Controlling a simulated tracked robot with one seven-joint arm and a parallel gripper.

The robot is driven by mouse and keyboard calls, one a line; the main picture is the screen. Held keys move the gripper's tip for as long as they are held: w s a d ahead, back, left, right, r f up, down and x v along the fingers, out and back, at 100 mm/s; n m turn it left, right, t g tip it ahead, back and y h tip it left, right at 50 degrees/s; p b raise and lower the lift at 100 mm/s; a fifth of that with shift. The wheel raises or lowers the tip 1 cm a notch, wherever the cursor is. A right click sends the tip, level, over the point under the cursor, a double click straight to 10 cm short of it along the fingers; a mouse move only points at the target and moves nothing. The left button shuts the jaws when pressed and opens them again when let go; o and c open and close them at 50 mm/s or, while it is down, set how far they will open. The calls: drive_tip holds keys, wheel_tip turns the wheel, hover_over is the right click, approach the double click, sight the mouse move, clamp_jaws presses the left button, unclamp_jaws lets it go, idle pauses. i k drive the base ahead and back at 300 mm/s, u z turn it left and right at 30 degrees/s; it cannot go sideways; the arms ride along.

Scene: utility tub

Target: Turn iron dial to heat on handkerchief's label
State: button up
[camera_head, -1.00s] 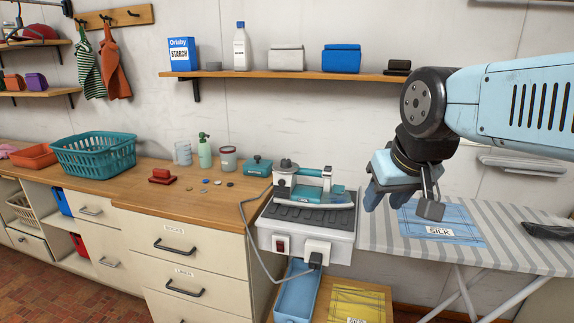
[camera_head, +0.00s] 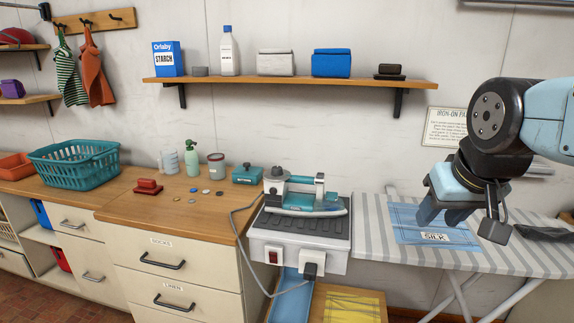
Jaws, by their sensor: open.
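The teal and white iron (camera_head: 312,196) rests on a dark ridged pad on a white box. A dark round knob (camera_head: 276,173) shows at its left end; I cannot tell its setting or whether it is the dial. A blue handkerchief (camera_head: 408,222) lies flat on the striped ironing board, with a white label (camera_head: 434,237) reading SILK. My gripper (camera_head: 440,217) is open and appears empty, to the right of the iron. In the picture it overlaps the handkerchief; its height above the cloth is hard to tell.
A grey cord runs from the iron's left side down to a plug (camera_head: 311,270) beside a red switch (camera_head: 273,256). A yellow cloth (camera_head: 352,308) lies below. Jars and a teal box (camera_head: 247,175) stand left of the iron. A shelf (camera_head: 290,81) runs above.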

sight(276, 170)
drive_tip(key=u, duration=0.15)
drive_tip(key=i, duration=0.9)
drive_tip(key=u, duration=0.15)
